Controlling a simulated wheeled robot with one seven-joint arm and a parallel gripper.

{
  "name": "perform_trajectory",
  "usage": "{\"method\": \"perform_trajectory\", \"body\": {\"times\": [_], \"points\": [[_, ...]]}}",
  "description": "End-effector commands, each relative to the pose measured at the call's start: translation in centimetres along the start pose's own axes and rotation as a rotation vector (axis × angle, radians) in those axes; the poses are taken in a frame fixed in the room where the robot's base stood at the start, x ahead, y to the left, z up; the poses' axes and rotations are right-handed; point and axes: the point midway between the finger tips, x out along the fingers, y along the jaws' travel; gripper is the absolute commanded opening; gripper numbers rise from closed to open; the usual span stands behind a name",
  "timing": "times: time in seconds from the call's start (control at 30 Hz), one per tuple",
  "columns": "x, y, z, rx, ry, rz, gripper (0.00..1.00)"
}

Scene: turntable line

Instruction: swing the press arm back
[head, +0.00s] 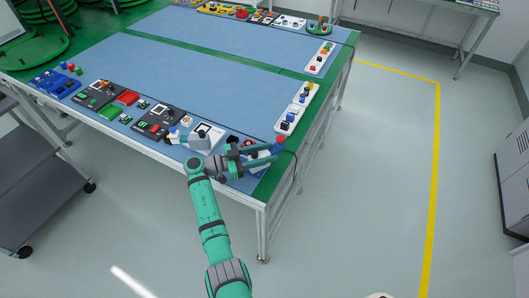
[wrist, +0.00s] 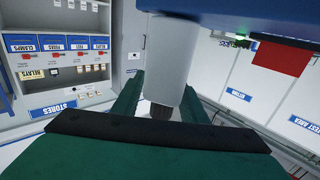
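My gripper (head: 262,154) is at the near right corner of the table, pointing right, with its two green fingers apart. A white-and-blue device (head: 259,161) stands there, partly hidden by the fingers. A red knob with blue below it (head: 280,141) shows just past the fingertips; I take these for parts of the press, but its arm is not clearly separate. In the wrist view a grey cylinder (wrist: 172,60) hangs under a dark blue part (wrist: 240,18) and sits between the fingers (wrist: 158,100). I cannot see firm contact on both sides.
A grey cart (head: 50,180) stands at left. The floor right of the table is open.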

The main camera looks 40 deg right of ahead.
Motion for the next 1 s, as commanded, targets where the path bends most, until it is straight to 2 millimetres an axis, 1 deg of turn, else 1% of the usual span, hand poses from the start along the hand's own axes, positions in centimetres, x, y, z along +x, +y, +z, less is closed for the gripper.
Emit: {"method": "perform_trajectory", "body": {"times": [0.23,0.37,0.47,0.6,0.8,0.9,1.0], "points": [[-0.3,-0.2,-0.2,0.003,0.002,-0.006,0.39],[-1.2,-0.2,-0.3,0.004,0.002,-0.008,0.39],[-2.7,-0.3,-0.3,0.004,0.002,-0.01,0.39],[-5.3,-0.2,-0.2,0.003,0.003,-0.01,0.39],[-8.8,-0.1,-0.2,0.002,0.001,-0.007,0.39],[-9.9,-0.1,-0.1,0.002,0.001,-0.006,0.39],[-10.7,-0.1,-0.2,0.003,0.001,-0.006,0.39]]}}
